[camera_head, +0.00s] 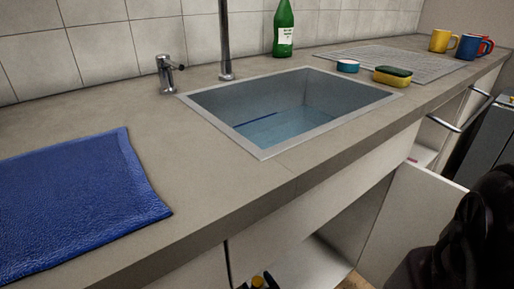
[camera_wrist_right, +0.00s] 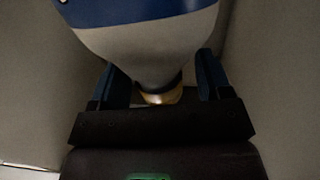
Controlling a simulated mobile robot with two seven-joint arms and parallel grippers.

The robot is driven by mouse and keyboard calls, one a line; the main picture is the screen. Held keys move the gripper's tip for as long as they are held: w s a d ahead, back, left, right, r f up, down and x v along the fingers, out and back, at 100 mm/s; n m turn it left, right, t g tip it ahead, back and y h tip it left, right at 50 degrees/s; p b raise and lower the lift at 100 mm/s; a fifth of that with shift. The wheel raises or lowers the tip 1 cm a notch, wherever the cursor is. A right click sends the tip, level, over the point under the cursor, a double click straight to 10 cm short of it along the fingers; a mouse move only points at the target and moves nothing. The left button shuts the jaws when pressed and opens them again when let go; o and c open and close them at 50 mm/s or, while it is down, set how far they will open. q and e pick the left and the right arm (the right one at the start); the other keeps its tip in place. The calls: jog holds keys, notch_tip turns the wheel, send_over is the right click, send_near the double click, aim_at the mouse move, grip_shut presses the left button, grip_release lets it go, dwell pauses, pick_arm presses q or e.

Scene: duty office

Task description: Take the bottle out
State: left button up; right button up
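In the right wrist view a bottle (camera_wrist_right: 150,45) with a pale grey body, a blue band and a yellowish cap (camera_wrist_right: 160,97) fills the top middle, its narrow end toward me. My right gripper (camera_wrist_right: 160,76) is open around the tapered end, one finger on each side. Gaps show beside the cap, and I cannot tell if a finger touches the bottle. In the head view a small yellow and black thing (camera_head: 258,282) shows at the bottom edge, inside the cupboard opening. It is mostly cut off. My left gripper is not in view.
The counter (camera_head: 235,195) holds a sink (camera_head: 290,125), a blue cloth (camera_head: 75,200), a green bottle (camera_head: 284,30), a sponge (camera_head: 392,76) and mugs (camera_head: 443,41). An open cupboard door (camera_head: 410,220) stands below. Pale walls lie close on both sides in the wrist view.

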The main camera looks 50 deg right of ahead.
grip_shut()
dwell(0.5)
